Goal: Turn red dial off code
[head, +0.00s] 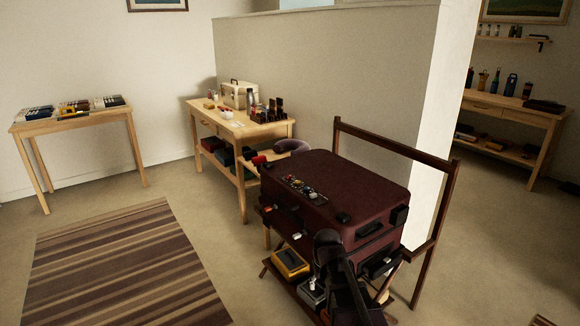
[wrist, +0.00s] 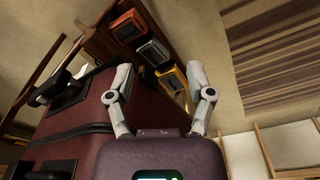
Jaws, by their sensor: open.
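A dark red suitcase (head: 335,190) lies on a wooden stand. A strip of small coloured parts (head: 304,190) is on its top; I cannot make out which part is the red dial. In the wrist view the suitcase (wrist: 105,135) fills the lower left, with a black fitting (wrist: 68,97) on it. My gripper (wrist: 160,78) is open and empty there, its left finger in front of the suitcase's edge. No dial can be made out in the wrist view. In the head view my dark arm is in front of the suitcase's near side, and my fingertips are not clearly visible.
The stand has a tall wooden rail (head: 396,142) behind the suitcase. A yellow box (head: 291,263) sits on its lower shelf. A cluttered table (head: 247,127) is beyond, near a partition wall (head: 385,75). A striped rug (head: 125,265) covers open floor at left.

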